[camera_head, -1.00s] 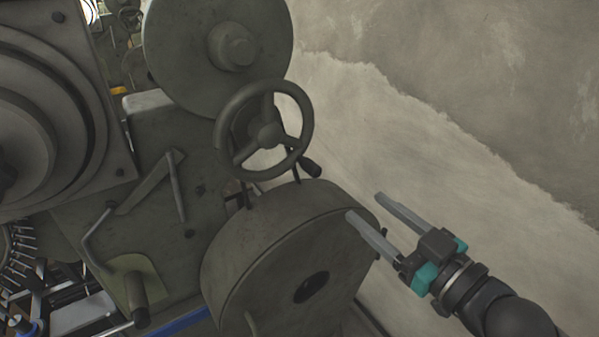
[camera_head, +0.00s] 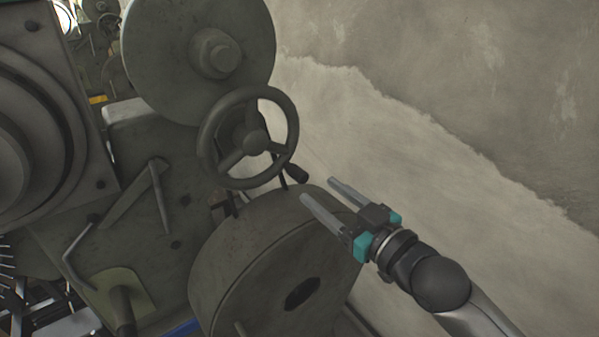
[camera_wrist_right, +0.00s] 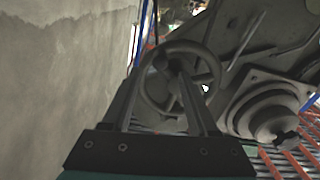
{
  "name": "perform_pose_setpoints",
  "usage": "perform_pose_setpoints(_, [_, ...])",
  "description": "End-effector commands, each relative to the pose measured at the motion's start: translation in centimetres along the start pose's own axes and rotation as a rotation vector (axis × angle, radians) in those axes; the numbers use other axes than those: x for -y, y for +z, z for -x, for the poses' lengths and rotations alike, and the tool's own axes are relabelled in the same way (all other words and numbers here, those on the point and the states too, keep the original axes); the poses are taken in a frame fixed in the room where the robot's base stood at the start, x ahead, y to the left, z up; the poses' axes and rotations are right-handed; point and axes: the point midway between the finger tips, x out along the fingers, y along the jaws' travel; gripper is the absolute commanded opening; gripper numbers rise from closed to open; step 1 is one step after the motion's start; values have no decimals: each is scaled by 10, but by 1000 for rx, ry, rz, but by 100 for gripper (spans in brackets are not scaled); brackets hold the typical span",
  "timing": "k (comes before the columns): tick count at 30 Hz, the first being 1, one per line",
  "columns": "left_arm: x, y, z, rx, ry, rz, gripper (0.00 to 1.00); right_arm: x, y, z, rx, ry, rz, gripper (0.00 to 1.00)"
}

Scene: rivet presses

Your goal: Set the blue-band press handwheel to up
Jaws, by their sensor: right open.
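The press handwheel (camera_head: 207,138) is a dark grey three-spoke wheel on the side of the grey press, with a black handle knob (camera_head: 297,173) at its lower right. In the right wrist view the handwheel (camera_wrist_right: 207,62) shows beyond and partly behind my fingers. My right gripper (camera_head: 319,190) is open and empty, just below and right of the knob, apart from the wheel. It also shows in the right wrist view (camera_wrist_right: 157,75). A strip of blue (camera_head: 182,328) shows at the press's lower edge. My left gripper is not in view.
A large round drum (camera_head: 262,255) sits directly below the handwheel, close to my right fingers. A big grey disc (camera_head: 195,50) is above it. A bent lever (camera_head: 80,243) is at the lower left. The plaster wall (camera_head: 450,100) bounds the right side.

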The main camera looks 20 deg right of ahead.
Motion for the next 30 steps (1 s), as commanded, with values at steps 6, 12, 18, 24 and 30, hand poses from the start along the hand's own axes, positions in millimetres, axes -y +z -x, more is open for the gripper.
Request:
perform_pose_setpoints(6, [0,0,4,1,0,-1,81,0,-2,-29,-3,0,1,60])
perform_pose_setpoints(12, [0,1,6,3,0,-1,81,0,-2,-54,-2,0,0,60])
perform_pose_setpoints(18, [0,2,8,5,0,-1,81,0,0,-71,-1,0,0,60])
perform_pose_setpoints(24, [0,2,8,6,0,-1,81,0,0,-77,1,-1,1,60])
perform_pose_setpoints(30, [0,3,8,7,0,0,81,0,0,-77,1,-1,1,60])
